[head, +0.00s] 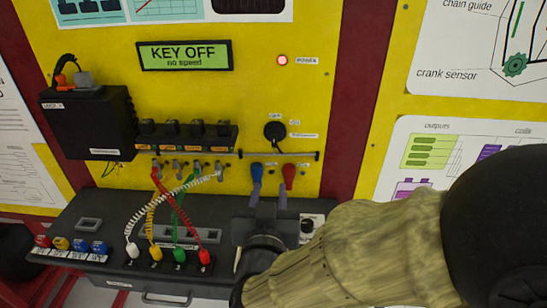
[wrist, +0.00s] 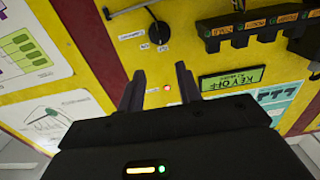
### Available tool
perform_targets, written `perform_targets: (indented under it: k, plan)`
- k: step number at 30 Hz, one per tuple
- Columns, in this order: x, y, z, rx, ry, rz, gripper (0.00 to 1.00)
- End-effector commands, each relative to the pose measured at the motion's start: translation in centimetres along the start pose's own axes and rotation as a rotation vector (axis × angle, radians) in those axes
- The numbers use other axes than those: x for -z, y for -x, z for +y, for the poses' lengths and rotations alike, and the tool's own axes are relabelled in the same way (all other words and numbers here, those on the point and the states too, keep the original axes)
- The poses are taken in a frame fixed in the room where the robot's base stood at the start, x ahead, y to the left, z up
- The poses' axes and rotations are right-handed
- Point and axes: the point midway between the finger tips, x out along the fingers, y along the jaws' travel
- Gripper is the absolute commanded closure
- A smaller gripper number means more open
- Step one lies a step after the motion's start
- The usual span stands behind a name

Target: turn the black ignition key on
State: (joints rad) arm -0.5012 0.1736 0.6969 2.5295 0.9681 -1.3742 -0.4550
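The black ignition key (head: 275,131) sits in its round switch on the yellow panel, right of the row of black coils. In the wrist view the key (wrist: 158,32) shows just beyond the fingertips, which do not touch it. My gripper (head: 270,188) is below the key in the head view, pointing up toward the panel. In the wrist view my gripper (wrist: 160,76) is open and empty, its two dark fingers apart. The display (head: 185,55) reads "KEY OFF, no speed".
A red power lamp (head: 283,60) is lit above the key. A thin rail (head: 290,155) runs below it.

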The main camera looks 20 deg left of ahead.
Motion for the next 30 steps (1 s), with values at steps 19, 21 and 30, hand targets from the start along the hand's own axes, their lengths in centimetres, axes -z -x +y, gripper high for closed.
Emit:
perform_targets:
  k: [19, 21, 30]
  plan:
    - [0.6, -0.7, 0.1, -0.011, 0.002, 0.003, 0.65]
    - [0.7, -1.0, 0.1, -0.012, 0.003, 0.003, 0.65]
    - [0.7, -2.1, 0.2, -0.015, 0.002, 0.002, 0.65]
